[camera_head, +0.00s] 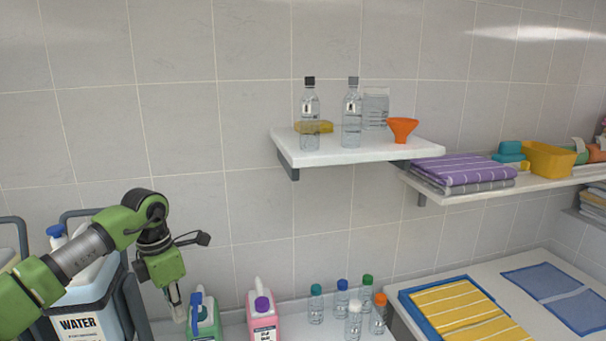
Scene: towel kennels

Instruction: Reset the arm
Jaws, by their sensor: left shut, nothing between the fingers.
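My left arm comes in from the left and is green and grey. Its gripper (176,301) points down beside the green bottle (203,318) on the low counter, shut with nothing in it. I cannot tell whether it touches the bottle. Behind the arm stands a container labelled WATER (85,322), partly hidden by the arm. My right gripper is not in view.
A pink bottle (264,322) and several small capped bottles (316,305) stand right of the gripper. A wall shelf (350,155) holds two clear bottles and an orange funnel (402,129). Folded towels (458,307) lie on the right table. The wall above the arm is clear.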

